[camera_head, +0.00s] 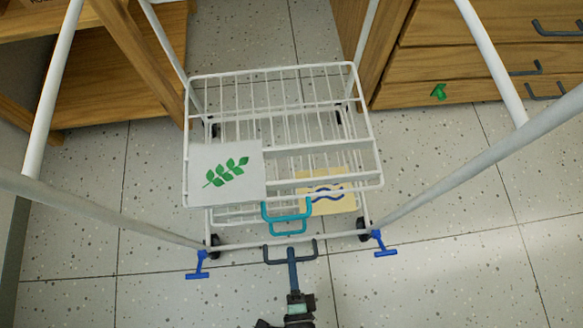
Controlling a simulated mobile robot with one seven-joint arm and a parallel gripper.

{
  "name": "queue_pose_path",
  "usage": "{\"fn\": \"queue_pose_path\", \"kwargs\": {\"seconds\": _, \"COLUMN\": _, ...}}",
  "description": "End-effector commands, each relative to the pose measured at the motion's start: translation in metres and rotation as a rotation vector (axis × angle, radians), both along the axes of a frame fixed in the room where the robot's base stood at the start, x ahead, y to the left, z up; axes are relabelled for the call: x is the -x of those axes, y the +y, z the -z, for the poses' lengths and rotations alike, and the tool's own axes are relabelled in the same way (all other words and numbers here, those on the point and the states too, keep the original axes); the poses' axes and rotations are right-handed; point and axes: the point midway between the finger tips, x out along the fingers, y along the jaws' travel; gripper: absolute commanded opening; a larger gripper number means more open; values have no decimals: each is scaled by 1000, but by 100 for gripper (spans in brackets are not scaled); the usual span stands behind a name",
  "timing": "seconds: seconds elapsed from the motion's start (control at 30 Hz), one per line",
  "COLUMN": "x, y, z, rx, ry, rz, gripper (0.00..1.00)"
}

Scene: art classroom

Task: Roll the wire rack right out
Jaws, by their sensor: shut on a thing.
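The white wire rack (280,98) stands upright on dark casters in the middle of the view, with wire shelves one above the other. A white card with a green leaf sprig (222,172) is on its front left. A yellow card with a blue wave (328,192) shows lower on the right. Teal U-shaped handles (287,217) are at its front, and a dark U-shaped handle (306,257) is at its low front bar. My gripper (291,256) reaches up from the bottom edge and is shut on the dark handle. The exact finger contact is small and hard to see.
Thick white tubes (115,220) slant past the rack on both sides, with blue T-shaped pieces (198,265) near the rack's front corners. Wooden shelving (110,85) stands at left, wooden drawers (480,65) at right. The speckled floor in front is clear.

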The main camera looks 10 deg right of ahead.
Motion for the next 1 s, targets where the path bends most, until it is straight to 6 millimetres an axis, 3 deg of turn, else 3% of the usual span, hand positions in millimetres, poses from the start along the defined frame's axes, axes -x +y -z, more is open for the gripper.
{"fn": "queue_pose_path", "kwargs": {"seconds": 0.13, "x": 6, "y": 0, "z": 0, "rx": 1, "ry": 3, "rz": -1, "gripper": 0}}
{"fn": "queue_pose_path", "kwargs": {"seconds": 0.17, "x": 6, "y": 0, "z": 0, "rx": 1, "ry": 3, "rz": -1, "gripper": 16}}
{"fn": "queue_pose_path", "kwargs": {"seconds": 0.33, "x": 5, "y": 0, "z": 0, "rx": 1, "ry": 4, "rz": -1, "gripper": 45}}
{"fn": "queue_pose_path", "kwargs": {"seconds": 0.67, "x": 6, "y": 0, "z": -1, "rx": 1, "ry": 4, "rz": -1, "gripper": 45}}
{"fn": "queue_pose_path", "kwargs": {"seconds": 0.83, "x": 27, "y": 0, "z": -7, "rx": 1, "ry": 6, "rz": -2, "gripper": 45}}
{"fn": "queue_pose_path", "kwargs": {"seconds": 1.0, "x": 65, "y": 0, "z": -15, "rx": 1, "ry": 8, "rz": -1, "gripper": 45}}
